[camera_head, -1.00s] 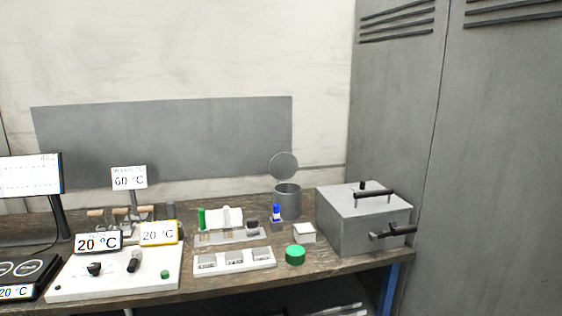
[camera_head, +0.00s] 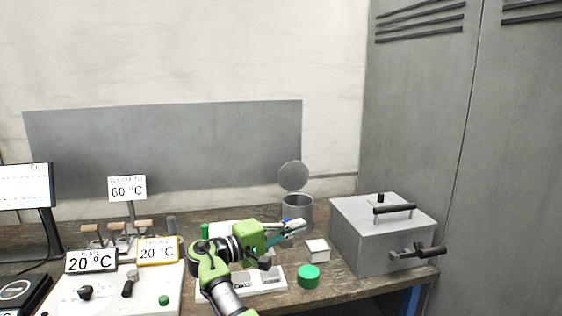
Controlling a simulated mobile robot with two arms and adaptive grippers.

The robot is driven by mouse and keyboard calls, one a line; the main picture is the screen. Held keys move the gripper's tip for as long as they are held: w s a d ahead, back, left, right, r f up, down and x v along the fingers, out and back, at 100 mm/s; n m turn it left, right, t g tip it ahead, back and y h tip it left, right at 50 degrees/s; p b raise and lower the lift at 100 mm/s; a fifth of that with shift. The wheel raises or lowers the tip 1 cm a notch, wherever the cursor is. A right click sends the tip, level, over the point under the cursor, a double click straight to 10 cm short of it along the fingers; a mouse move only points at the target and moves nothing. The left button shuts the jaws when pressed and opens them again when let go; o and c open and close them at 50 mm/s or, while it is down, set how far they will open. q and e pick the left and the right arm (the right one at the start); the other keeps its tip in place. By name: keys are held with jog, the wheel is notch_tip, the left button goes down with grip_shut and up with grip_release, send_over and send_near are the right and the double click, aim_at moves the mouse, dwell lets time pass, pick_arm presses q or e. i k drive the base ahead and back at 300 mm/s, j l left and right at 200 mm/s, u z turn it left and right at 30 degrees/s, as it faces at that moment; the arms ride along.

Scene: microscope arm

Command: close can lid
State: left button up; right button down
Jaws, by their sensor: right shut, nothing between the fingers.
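The grey can (camera_head: 298,212) stands upright at the back of the bench, just left of the metal box. Its round lid (camera_head: 293,175) stands raised and tilted up behind the opening, so the can is open. My right gripper (camera_head: 298,228) is in front of the can and a little below its rim in the picture. Its fingers are shut and empty, and point right. Whether they touch the can I cannot tell. The arm hides part of the tube rack behind it. My left gripper is not in view.
A grey metal box (camera_head: 384,236) with black handles stands right of the can. A white small box (camera_head: 317,250) and a green round cap (camera_head: 308,276) lie in front. A blue-capped item (camera_head: 287,222) is by the gripper. A white hotplate (camera_head: 128,293) is at left.

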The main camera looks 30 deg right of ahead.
aim_at(293, 177)
jog(key=i+l, duration=0.2)
jog(key=i, duration=0.25)
jog(key=i+l, duration=0.2)
jog(key=i, duration=0.2)
jog(key=i+l, duration=0.2)
jog(key=i, duration=0.25)
jog(key=i+l, duration=0.2)
jog(key=i, duration=0.2)
